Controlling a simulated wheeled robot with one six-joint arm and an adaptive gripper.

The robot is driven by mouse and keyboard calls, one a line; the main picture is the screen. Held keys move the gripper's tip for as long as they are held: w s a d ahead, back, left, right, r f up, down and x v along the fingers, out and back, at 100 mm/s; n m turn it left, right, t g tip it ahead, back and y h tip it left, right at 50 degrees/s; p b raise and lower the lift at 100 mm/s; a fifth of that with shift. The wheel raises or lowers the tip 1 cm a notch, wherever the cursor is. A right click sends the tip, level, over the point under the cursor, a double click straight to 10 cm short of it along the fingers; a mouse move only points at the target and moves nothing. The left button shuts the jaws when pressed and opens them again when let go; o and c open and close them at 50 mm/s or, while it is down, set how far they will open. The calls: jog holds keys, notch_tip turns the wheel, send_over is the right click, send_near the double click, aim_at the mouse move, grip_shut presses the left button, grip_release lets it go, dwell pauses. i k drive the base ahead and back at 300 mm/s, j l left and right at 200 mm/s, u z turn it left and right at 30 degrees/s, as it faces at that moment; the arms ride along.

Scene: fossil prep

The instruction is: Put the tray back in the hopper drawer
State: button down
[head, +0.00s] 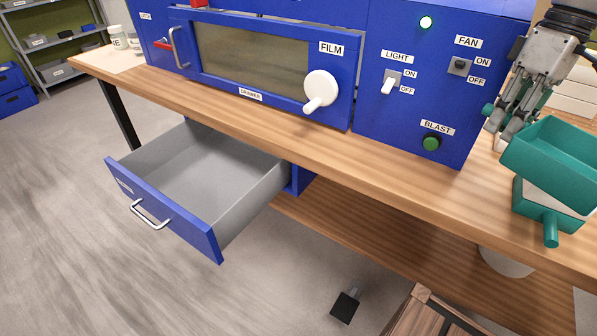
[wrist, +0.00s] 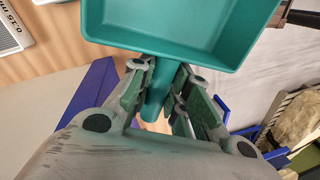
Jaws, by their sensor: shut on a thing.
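The teal tray (head: 556,150) is a shallow open box, raised above the right end of the bench in the head view. My gripper (head: 506,120) is at its left side. In the wrist view the tray (wrist: 180,28) looks empty and my gripper (wrist: 157,92) is shut on its round handle (wrist: 154,108). The drawer (head: 190,180) under the bench is pulled out. It has a blue front with a metal handle and a grey, empty inside. Its front label is too small to read.
A second teal piece with a handle (head: 548,222) and pale top sits on the bench below the tray. The blue cabinet (head: 375,150) with switches and knob stands behind. A wooden crate (head: 425,315) and small black object (head: 345,305) are on the floor. Floor left is clear.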

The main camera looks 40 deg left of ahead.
aim_at(208, 193)
jog(key=j+u, duration=0.7)
jog(key=u, duration=0.15)
jog(key=i+j+u, duration=0.15)
jog(key=j+u, duration=0.15)
jog(key=u, duration=0.15)
jog(key=i+j+u, duration=0.15)
jog(key=j+u, duration=0.15)
jog(key=u, duration=0.15)
